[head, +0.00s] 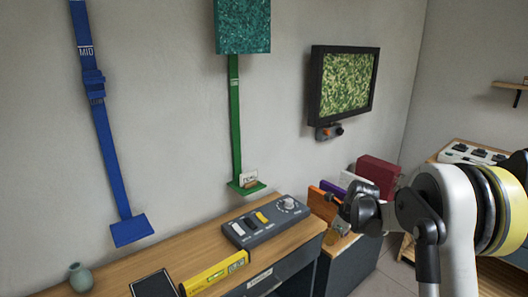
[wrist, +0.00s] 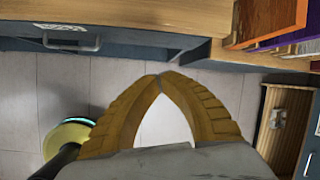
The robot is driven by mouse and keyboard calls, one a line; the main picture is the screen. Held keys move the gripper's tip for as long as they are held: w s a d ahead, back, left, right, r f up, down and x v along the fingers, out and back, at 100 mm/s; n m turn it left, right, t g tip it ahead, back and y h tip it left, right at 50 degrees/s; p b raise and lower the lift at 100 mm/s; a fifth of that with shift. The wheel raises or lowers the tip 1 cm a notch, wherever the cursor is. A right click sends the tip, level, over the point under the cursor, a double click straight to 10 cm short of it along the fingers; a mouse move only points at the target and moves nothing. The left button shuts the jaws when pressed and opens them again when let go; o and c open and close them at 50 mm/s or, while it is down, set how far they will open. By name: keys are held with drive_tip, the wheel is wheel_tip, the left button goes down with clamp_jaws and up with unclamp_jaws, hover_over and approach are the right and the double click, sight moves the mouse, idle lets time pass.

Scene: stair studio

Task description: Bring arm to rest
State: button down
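My gripper (wrist: 161,76) shows in the wrist view with its two tan fingers meeting at the tips. Nothing is held between them; pale floor shows through the gap behind the tips. It hangs in front of the desk's drawer front (wrist: 120,38), above the tiled floor. In the head view my arm (head: 455,215) is at the right edge, bent, with its dark end part in front of the upright books. The fingers cannot be made out clearly there.
The wooden desk (head: 160,257) bears a grey switch box (head: 265,222), a yellow level (head: 213,273) and a small vase (head: 80,277). Colored books (head: 378,174) stand right of it. A framed green picture (head: 345,82) hangs on the wall. Open floor (wrist: 75,85) lies below the gripper.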

drive_tip(key=s+a+r+n+t+h, duration=0.1)
drive_tip(key=s+a+r+n, duration=0.2)
drive_tip(key=s+r+n, duration=0.55)
drive_tip(key=s+a+r+n+t, duration=0.15)
drive_tip(key=s+r+n, duration=0.35)
drive_tip(key=s+r, duration=0.5)
drive_tip(key=s+a+f+n, duration=0.1)
drive_tip(key=s+n, duration=0.5)
drive_tip(key=s, duration=0.3)
drive_tip(key=s+a+f+n+h, duration=0.1)
drive_tip(key=s+n, duration=0.5)
drive_tip(key=s, duration=0.3)
drive_tip(key=shift+s+f+t, duration=0.15)
drive_tip(key=shift+f+t, duration=0.1)
drive_tip(key=shift+t, duration=0.1)
